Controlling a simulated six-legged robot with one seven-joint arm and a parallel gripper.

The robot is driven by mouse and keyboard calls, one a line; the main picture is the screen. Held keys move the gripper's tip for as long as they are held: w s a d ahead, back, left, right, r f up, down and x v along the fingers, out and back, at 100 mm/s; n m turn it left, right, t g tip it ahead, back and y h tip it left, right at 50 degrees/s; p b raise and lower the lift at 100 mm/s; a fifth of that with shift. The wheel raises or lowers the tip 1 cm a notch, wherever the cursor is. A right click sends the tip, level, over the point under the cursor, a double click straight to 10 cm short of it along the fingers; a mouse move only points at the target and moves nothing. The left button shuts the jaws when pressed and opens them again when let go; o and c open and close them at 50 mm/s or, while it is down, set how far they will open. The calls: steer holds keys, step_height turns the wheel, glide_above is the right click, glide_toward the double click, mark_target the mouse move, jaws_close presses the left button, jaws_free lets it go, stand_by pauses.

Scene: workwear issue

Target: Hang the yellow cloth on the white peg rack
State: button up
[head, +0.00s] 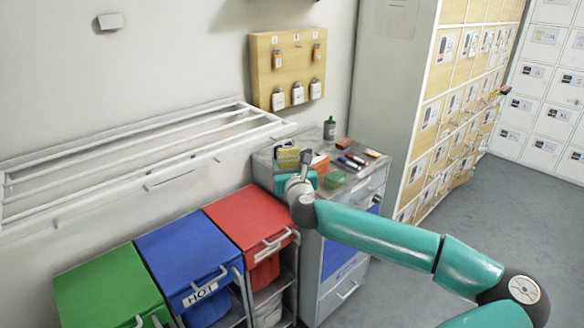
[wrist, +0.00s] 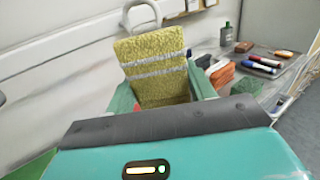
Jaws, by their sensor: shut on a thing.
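The yellow cloth (head: 287,158), with pale stripes, is held by my gripper (head: 296,178) above the grey cabinet top. In the wrist view the cloth (wrist: 152,62) stands upright between my two teal fingers (wrist: 162,88), which are shut on it. A white loop (wrist: 140,14) shows at its upper edge. Its lower end is hidden by the gripper body. On the wall at left is a white frame of long bars (head: 150,150). A small white fixture with a short peg (head: 110,21) is higher up. I cannot tell which of these is the peg rack.
Green (head: 110,285), blue (head: 187,255) and red (head: 248,220) bins stand below the bars. The cabinet top (head: 265,156) holds markers, a green bottle (head: 329,128) and folded orange cloths (wrist: 222,75). A wooden board with tags (head: 288,70) hangs above. Lockers are at right; the floor there is clear.

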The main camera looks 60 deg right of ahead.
steer(key=shift+w+d+f, duration=0.1)
steer(key=shift+w+d, duration=0.1)
steer(key=shift+w, duration=0.65)
steer(key=shift+w+d+f, duration=0.1)
steer(key=shift+w+d, duration=0.1)
steer(key=shift+w, duration=0.6)
steer(key=shift+w+d, duration=0.2)
steer(key=shift+w, duration=0.65)
steer(key=shift+w+f, duration=0.2)
steer(key=shift+w, duration=0.15)
steer(key=c, duration=0.3)
steer(key=shift+w+d+f, duration=0.1)
steer(key=shift+w+f, duration=0.05)
steer(key=shift+w, duration=0.15)
steer(key=shift+c, duration=0.2)
steer(key=shift+s, duration=0.1)
steer(key=o, duration=1.3)
